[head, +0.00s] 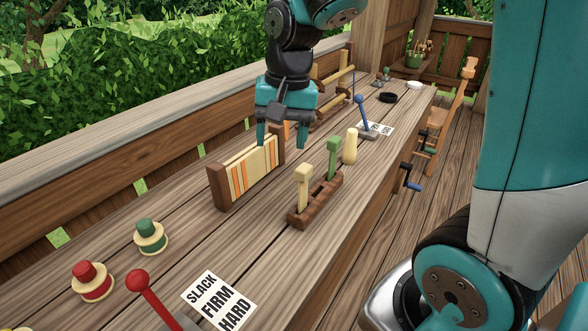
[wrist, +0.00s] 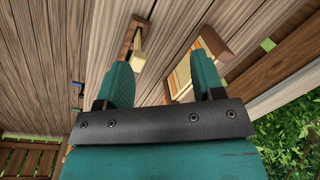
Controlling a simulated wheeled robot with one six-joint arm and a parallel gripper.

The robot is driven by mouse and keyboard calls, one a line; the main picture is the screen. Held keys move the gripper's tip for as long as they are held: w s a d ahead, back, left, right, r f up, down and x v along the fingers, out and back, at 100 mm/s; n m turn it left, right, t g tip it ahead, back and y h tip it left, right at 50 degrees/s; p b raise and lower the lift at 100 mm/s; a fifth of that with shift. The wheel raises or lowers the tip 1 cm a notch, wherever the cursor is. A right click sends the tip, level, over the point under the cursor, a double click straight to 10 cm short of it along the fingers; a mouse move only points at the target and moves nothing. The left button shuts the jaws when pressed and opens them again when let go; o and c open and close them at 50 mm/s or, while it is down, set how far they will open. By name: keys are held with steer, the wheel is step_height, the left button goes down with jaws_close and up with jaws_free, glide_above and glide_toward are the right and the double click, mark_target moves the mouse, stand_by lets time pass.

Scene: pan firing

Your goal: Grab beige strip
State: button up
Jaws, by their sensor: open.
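A brown wooden rack (head: 318,205) holds an upright beige strip (head: 303,180) with a thicker top, and a green one (head: 333,150) beside it. The wrist view also shows the rack (wrist: 133,35) and a beige top (wrist: 139,50), near the left finger's tip. A frame (head: 218,188) with brown end posts holds a row of beige and orange strips (head: 252,168); part of it shows in the wrist view by the right finger (wrist: 181,78). My gripper (head: 283,140) is open and empty, pointing down above the bench by the striped frame. It also shows in the wrist view (wrist: 160,62).
A pale rounded peg (head: 350,146) and a blue lever (head: 362,112) stand behind the rack. Red (head: 92,281) and green (head: 150,236) knobs, a red lever (head: 137,281) and a SLACK/FIRM/HARD card (head: 218,300) are nearer. A wooden rail (head: 150,165) runs along the left.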

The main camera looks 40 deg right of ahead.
mark_target(304, 167)
steer(key=w+d+m+h+p, duration=0.1)
steer(key=w+d+m+p, duration=0.1)
steer(key=w+d+m, duration=0.6)
steer(key=shift+g, duration=0.3)
steer(key=f, duration=0.3)
steer(key=s+d+f+p, duration=0.1)
steer(key=f, duration=0.3)
steer(key=s+f+p, duration=0.1)
steer(key=f, duration=0.2)
steer(key=shift+s+d+f, duration=0.25)
steer(key=shift+d+f, duration=0.05)
steer(key=shift+f+p, duration=1.15)
steer(key=shift+f, duration=1.95)
steer(key=c, duration=1)
